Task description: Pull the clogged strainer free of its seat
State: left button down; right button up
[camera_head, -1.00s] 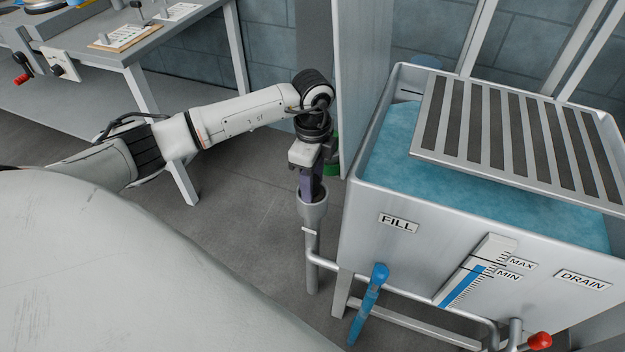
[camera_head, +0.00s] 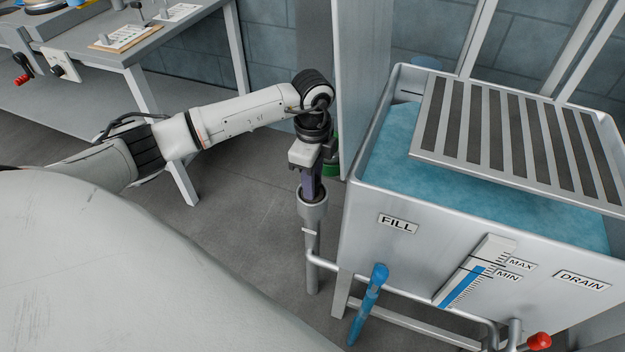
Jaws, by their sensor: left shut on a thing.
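My left gripper (camera_head: 308,186) points straight down at the top of a grey upright pipe with a wider cup-shaped seat (camera_head: 312,212), left of the water tank. Its purple-grey fingers reach down to the seat's mouth. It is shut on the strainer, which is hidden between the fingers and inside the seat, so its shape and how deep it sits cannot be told. My right gripper is not in view.
The metal tank (camera_head: 385,262) of blue water stands close on the right, with a slatted grate (camera_head: 500,140) over it. A blue lever (camera_head: 369,300) and a red-ended handle (camera_head: 538,341) are at its front. A workbench (camera_head: 130,50) stands at upper left. Open floor lies left of the pipe.

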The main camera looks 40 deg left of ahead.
pick_arm(q)
jog(key=shift+r+p, duration=0.65)
jog(key=shift+r, duration=0.1)
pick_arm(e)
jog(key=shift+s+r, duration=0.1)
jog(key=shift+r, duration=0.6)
pick_arm(q)
jog(key=shift+r+p, duration=1.15)
jog(key=shift+r, duration=0.15)
jog(key=shift+r+p, duration=1.05)
jog(key=shift+r, duration=0.2)
jog(key=shift+r+p, duration=0.45)
jog(key=shift+r, duration=0.05)
jog(key=shift+r+p, duration=0.65)
jog(key=shift+r, duration=0.1)
jog(key=shift+r+p, duration=0.6)
jog(key=shift+r, duration=0.1)
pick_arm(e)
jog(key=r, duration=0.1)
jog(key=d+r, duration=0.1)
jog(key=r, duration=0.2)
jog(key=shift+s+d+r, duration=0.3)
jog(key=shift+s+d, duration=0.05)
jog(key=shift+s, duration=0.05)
